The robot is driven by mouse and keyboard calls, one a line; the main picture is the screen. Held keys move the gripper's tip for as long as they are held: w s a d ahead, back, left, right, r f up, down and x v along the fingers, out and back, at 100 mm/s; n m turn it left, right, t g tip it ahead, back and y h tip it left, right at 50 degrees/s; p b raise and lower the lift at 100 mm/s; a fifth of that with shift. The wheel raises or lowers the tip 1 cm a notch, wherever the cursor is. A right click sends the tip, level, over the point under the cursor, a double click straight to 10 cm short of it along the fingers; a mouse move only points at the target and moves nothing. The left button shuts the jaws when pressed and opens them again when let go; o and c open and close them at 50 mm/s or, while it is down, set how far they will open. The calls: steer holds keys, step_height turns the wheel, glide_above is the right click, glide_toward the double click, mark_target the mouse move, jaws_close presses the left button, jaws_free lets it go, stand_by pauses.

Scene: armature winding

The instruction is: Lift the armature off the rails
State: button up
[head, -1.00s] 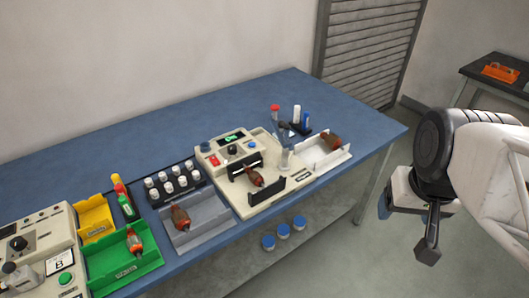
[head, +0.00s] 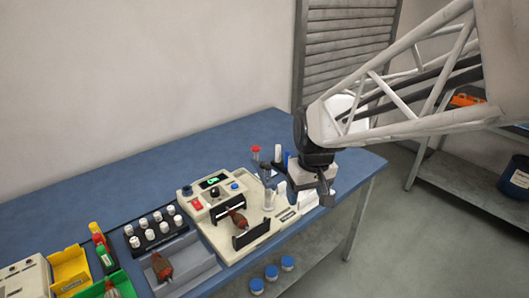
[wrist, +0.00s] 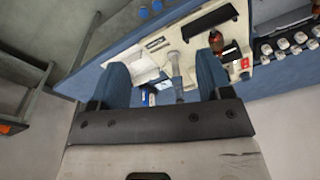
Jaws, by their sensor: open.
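The armature (head: 237,219), brown with a copper tone, lies across two black rails on the cream tester (head: 216,230). The near rail (head: 251,234) shows clearly. The armature also appears in the wrist view (wrist: 216,42), beyond the right finger and off to the side. My gripper (head: 327,196) is open and empty, above the right end of the bench, to the right of the tester and clear of the armature. Its two blue fingers stand apart in the wrist view (wrist: 163,75). The arm hides most of the white tray at the right.
Small bottles and a red-capped tube (head: 256,154) stand behind the tester's right side. A grey tray (head: 177,268) with another armature (head: 162,267) lies to the left, with a rack of white-capped bottles (head: 152,228) behind it. The back of the blue bench (head: 150,170) is clear.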

steer(key=w+a+f+n+g, duration=0.1)
steer(key=w+a+f, duration=0.2)
steer(key=a, duration=0.2)
steer(key=w+a+f+n, duration=0.1)
steer(key=w+a+f, duration=0.3)
steer(key=a, duration=0.1)
steer(key=n, duration=0.2)
glide_above(240, 216)
steer(key=shift+g, duration=0.3)
step_height(240, 216, down, 6)
steer(key=shift+w+f, duration=0.15)
steer(key=shift+f, duration=1.25)
steer(key=shift+f, duration=0.1)
steer(key=shift+s+f, duration=0.15)
steer(key=shift+f, duration=1.15)
steer(key=shift+s+f, duration=0.1)
steer(key=shift+f, duration=1.15)
steer(key=shift+c, duration=0.2)
